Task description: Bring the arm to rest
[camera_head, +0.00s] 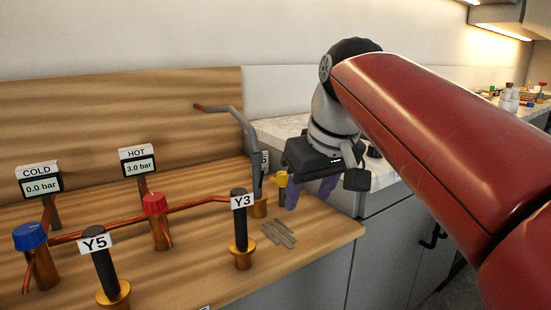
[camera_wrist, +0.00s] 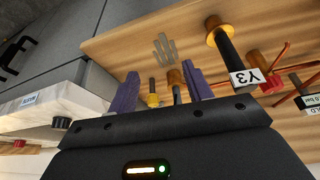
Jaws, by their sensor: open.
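My gripper (camera_head: 310,190) hangs from my red arm over the right end of the wooden bench. Its two purple fingers are spread apart with nothing held between them. In the wrist view, my gripper (camera_wrist: 160,90) shows the same open fingers. A small yellow part (camera_wrist: 153,99) and a copper-coloured fitting (camera_wrist: 176,77) appear beyond the gap. In the head view, the yellow part (camera_head: 282,180) is just left of the fingers, by a grey bent pipe (camera_head: 247,130). I cannot tell whether a finger touches it.
The wooden bench (camera_head: 190,275) carries black handles Y3 (camera_head: 239,222) and Y5 (camera_head: 103,265), a red knob (camera_head: 154,204), a blue knob (camera_head: 30,236) and COLD and HOT gauges. Loose grey strips (camera_head: 279,233) lie near its right edge. A pale counter (camera_head: 285,127) stands behind my gripper.

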